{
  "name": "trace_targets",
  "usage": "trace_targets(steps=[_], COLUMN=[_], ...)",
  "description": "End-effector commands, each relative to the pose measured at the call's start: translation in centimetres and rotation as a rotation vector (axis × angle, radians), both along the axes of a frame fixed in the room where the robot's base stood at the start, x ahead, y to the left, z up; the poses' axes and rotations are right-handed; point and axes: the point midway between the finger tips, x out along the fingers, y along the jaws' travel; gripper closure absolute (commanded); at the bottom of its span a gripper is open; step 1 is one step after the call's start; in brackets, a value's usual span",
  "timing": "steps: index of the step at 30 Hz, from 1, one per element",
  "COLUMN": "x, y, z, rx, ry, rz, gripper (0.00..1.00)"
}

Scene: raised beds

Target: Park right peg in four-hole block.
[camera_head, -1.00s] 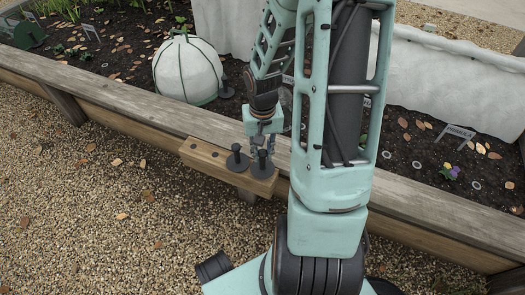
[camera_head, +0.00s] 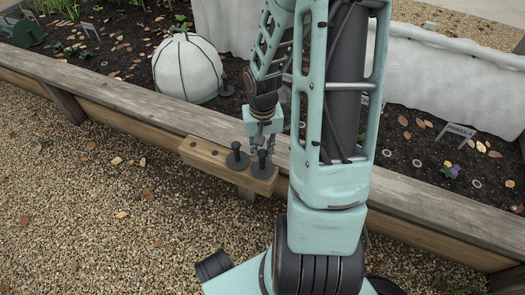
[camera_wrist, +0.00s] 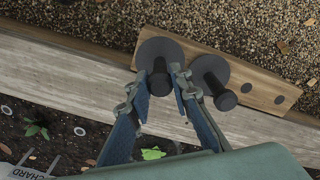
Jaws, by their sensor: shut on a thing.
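The four-hole block (camera_head: 207,154) is a wooden bar along the bed's front edge. Its two left holes show empty. Two dark pegs with round flanges stand upright at its right half: the right peg (camera_head: 262,161) and a neighbouring peg (camera_head: 236,158). In the wrist view the order is reversed: the right peg (camera_wrist: 160,82) is left of the neighbour (camera_wrist: 217,88) on the block (camera_wrist: 263,82). My gripper (camera_head: 263,148) is shut on the right peg's stem, one finger each side in the wrist view (camera_wrist: 158,78). The flange looks down on the block; the hole beneath is hidden.
The bed's wooden rim (camera_head: 150,108) runs behind the block. A plant label (camera_head: 457,131) is at right. Gravel (camera_head: 110,215) in front is open.

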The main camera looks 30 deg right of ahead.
Motion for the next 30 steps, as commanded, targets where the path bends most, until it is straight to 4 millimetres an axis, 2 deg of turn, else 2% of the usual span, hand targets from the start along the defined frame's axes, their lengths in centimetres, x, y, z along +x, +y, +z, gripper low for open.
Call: trace_targets(steps=[20, 21, 26, 30], x=[0.00, 0.00, 0.00, 0.01], y=[-0.01, -0.02, -0.01, -0.01], z=[-1.06, -1.05, -1.03, -1.03], rx=[0.000, 0.000, 0.000, 0.000], ry=[0.000, 0.000, 0.000, 0.000], rz=[0.000, 0.000, 0.000, 0.000], gripper=[1.00, 0.79, 0.61, 0.60])
